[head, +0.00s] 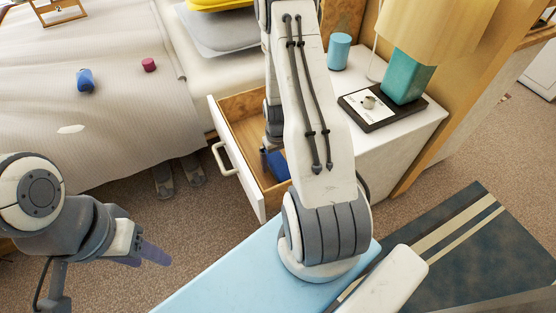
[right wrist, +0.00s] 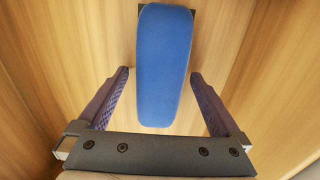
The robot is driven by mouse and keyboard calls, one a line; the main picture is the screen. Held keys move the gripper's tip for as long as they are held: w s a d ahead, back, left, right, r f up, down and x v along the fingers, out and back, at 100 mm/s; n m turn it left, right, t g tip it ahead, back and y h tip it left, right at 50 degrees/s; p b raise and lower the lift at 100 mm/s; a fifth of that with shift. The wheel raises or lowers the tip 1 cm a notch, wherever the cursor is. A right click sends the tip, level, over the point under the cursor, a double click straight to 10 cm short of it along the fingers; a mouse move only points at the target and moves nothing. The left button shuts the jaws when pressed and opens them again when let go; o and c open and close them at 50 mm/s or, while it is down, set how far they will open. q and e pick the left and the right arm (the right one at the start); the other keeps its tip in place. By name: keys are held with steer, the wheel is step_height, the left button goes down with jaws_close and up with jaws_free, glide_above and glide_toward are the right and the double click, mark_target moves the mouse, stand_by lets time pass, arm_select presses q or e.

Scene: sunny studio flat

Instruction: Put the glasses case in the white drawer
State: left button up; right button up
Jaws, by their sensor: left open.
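The glasses case is a long, rounded blue thing (right wrist: 164,65) in the right wrist view, between the fingers of my right gripper (right wrist: 160,75). A narrow gap shows on each side, so the gripper looks open around it. Wood surrounds the case; whether it rests on the drawer floor is hard to tell. The white drawer (head: 245,182) is pulled out, with a wooden inside. In the head view my right arm reaches into it and hides much of the inside; a bit of blue (head: 278,164) shows there. My left gripper (head: 152,253) is open and empty, away from the drawer.
The white nightstand (head: 415,122) carries a lamp (head: 407,80), a blue cup (head: 339,50) and a dark tray (head: 358,118). The bed (head: 120,120) on the left holds a blue item (head: 85,80) and a small red one (head: 149,65). Slippers (head: 163,180) lie by the bed.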

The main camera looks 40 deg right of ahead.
mark_target(278, 160)
step_height(278, 160, up, 12)
steer(key=p, duration=0.4)
steer(key=w+a+r+n, duration=0.2)
steer(key=a+r, duration=0.5)
steer(key=a, duration=0.2)
steer(key=s+a+r+n, duration=0.3)
steer(key=a+r, duration=0.3)
steer(key=a, duration=0.5)
arm_select(q)
step_height(278, 160, up, 4)
steer(key=shift+f, duration=0.1)
arm_select(e)
steer(key=s+a+r+n, duration=0.2)
steer(key=s+a+r, duration=0.1)
steer(key=s+a, duration=0.2)
steer(key=s+a+r+n+y, duration=0.1)
steer(key=s+a+r, duration=0.3)
steer(key=s, duration=0.6)
steer(key=shift+s+a+n, duration=0.2)
steer(key=shift+a+n, duration=0.5)
steer(key=shift+n, duration=0.2)
steer(key=shift+r, duration=0.1)
